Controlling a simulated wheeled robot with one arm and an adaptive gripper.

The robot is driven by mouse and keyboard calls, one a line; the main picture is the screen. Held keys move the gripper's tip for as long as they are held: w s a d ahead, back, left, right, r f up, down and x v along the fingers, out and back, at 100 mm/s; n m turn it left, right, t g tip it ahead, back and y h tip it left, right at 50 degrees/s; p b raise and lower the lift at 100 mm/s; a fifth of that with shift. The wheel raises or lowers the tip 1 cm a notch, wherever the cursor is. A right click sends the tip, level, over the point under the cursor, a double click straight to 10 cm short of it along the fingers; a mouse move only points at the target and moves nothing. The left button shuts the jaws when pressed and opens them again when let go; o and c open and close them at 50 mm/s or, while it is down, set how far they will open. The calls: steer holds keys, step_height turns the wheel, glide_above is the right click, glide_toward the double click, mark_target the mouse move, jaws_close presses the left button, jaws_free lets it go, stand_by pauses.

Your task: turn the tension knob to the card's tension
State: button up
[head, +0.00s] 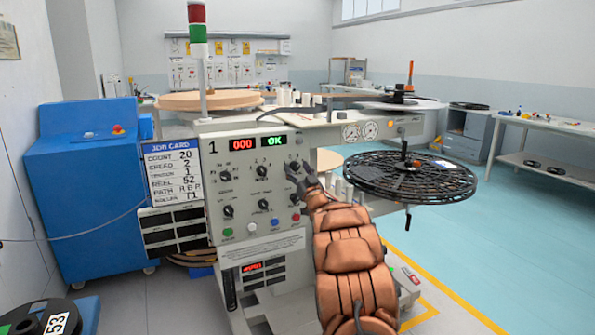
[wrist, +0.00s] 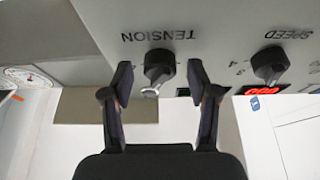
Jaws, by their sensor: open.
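The job card (head: 175,172) at the left of the machine panel reads TENSION 1. The black tension knob (wrist: 159,64) sits under the upside-down word TENSION in the wrist view. My gripper (wrist: 160,80) is open, with one finger on each side of the knob and a visible gap on both sides. In the head view my gripper (head: 305,181) is at the panel's upper right and partly covers the knob's area.
The speed knob (wrist: 269,64) is beside the tension knob. The red display (head: 242,145) reads 000 and the green display (head: 277,140) reads OK. Buttons and other knobs lie below. A black reel (head: 400,172) sticks out to the right of my arm. Open floor lies further right.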

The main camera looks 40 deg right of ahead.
jaws_close()
stand_by(0.5)
